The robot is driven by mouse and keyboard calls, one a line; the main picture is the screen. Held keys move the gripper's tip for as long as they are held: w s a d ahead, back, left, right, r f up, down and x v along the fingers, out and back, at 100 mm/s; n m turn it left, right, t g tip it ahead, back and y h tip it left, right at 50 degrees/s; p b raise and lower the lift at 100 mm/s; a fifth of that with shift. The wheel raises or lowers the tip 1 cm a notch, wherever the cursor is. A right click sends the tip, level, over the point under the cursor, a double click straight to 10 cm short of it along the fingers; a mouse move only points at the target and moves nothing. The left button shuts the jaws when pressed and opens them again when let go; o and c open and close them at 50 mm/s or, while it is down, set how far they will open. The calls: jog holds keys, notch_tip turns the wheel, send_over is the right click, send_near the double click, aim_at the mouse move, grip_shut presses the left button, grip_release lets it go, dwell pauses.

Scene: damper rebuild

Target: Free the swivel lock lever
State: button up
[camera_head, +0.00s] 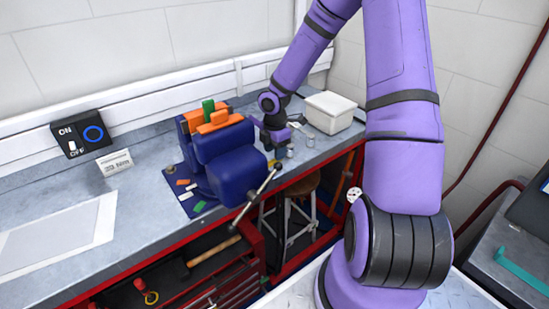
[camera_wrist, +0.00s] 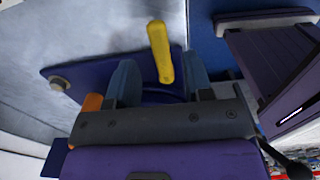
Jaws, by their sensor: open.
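The yellow lever (camera_wrist: 160,48) shows in the wrist view, standing out over the dark blue vise base (camera_wrist: 75,75). My gripper (camera_wrist: 160,78) is open, with one blue-grey finger on each side of the lever's near end. A gap shows between the lever and the left finger; the right finger is very close, and I cannot tell if it touches. In the head view my gripper (camera_head: 276,138) is low at the right side of the blue vise (camera_head: 222,152).
Orange jaw pieces (camera_head: 213,122) and a green block (camera_head: 208,108) top the vise. Its handle bar (camera_head: 257,196) sticks out past the bench's front edge. Small metal cylinders (camera_head: 310,140) and a white box (camera_head: 330,111) stand to the right.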

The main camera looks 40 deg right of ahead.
jog(key=shift+f, duration=1.65)
grip_shut()
